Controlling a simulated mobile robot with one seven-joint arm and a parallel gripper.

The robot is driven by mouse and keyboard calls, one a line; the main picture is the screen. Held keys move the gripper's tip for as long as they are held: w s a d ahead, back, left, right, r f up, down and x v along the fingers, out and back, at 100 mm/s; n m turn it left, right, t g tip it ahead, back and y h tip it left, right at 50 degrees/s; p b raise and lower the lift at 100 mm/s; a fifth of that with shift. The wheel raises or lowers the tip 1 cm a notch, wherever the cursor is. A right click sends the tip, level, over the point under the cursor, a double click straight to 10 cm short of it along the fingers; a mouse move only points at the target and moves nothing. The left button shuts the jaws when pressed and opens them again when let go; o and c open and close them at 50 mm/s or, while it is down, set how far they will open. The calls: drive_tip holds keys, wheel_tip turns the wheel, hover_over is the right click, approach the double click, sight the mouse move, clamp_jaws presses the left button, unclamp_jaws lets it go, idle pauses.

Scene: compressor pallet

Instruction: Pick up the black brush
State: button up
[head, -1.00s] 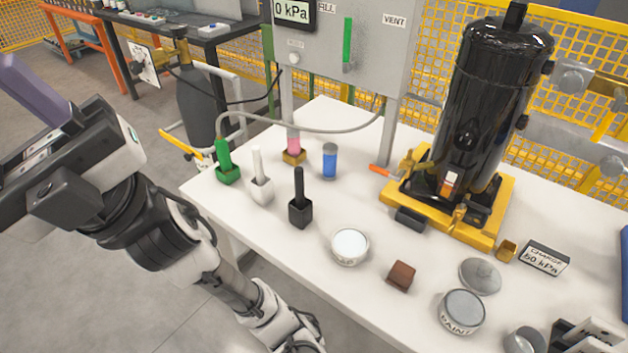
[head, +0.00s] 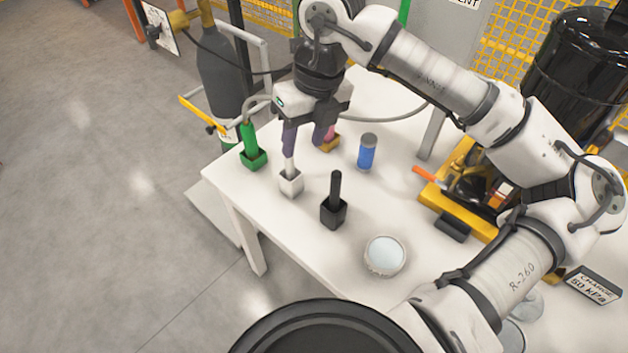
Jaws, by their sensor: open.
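The black brush (head: 336,186) stands upright, its handle up, in a square black holder (head: 333,215) on the white table. My gripper (head: 305,147) points down over the table, up and left of the black brush in the picture. The black brush is clear of the fingers and unobstructed in view.
A green brush (head: 249,137) in its holder stands left, a blue cylinder (head: 367,152) right of the gripper. A pink item (head: 330,132) is partly hidden behind the fingers. A round white-topped tin (head: 385,255) is in front. A grey hose (head: 395,117) runs behind.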

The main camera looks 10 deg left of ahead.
drive_tip(key=m+h, duration=0.2)
hover_over(335, 185)
drive_tip(key=w, duration=0.2)
drive_tip(key=shift+s+d+f, duration=0.1)
drive_tip(key=shift+d+f, duration=0.3)
drive_tip(key=shift+f, duration=0.1)
wheel_tip(335, 185, down, 7)
drive_tip(key=shift+s+a+p, duration=0.1)
drive_tip(key=shift+p, duration=0.55)
drive_tip(key=shift+s+a+f+p, duration=0.15)
drive_tip(key=shift+f+p, duration=0.4)
drive_tip(key=shift+f, duration=0.9)
drive_tip(key=shift+s+a+f+p, duration=0.1)
drive_tip(key=shift+f+p, duration=0.4)
drive_tip(key=shift+f, duration=0.95)
drive_tip(key=shift+c, duration=0.4)
clamp_jaws()
